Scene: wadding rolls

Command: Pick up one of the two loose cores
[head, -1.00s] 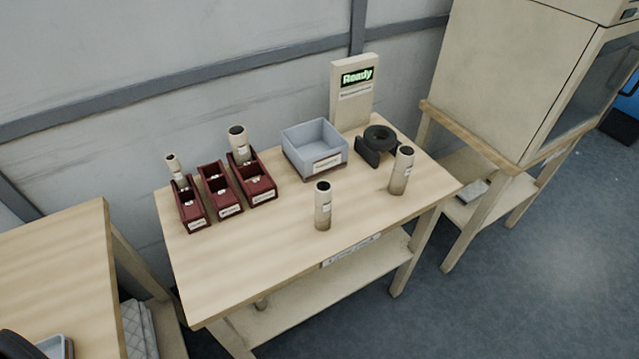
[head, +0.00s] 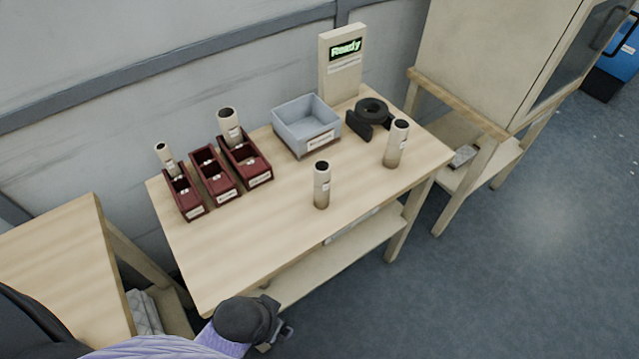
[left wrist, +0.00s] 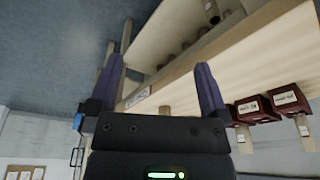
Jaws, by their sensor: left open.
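Two loose cores stand upright on the table (head: 250,235). They are pale tubes with dark open tops and brownish lower ends. The nearer core (head: 321,188) is near the table's front middle; the other core (head: 397,147) is farther right. My left gripper (head: 284,332) is low in front of the table's front edge, clear of both cores, and its fingers are small in the head view. In the left wrist view my left gripper (left wrist: 158,88) has its two fingers wide apart with nothing between them. My right gripper is in neither view.
Three dark red bins (head: 213,176) stand at the table's left; tubes stick up from two of them. A grey-blue tray (head: 306,142), a black ring-shaped holder (head: 369,120) and a "Ready" display (head: 345,50) are at the back. The table's front left is bare.

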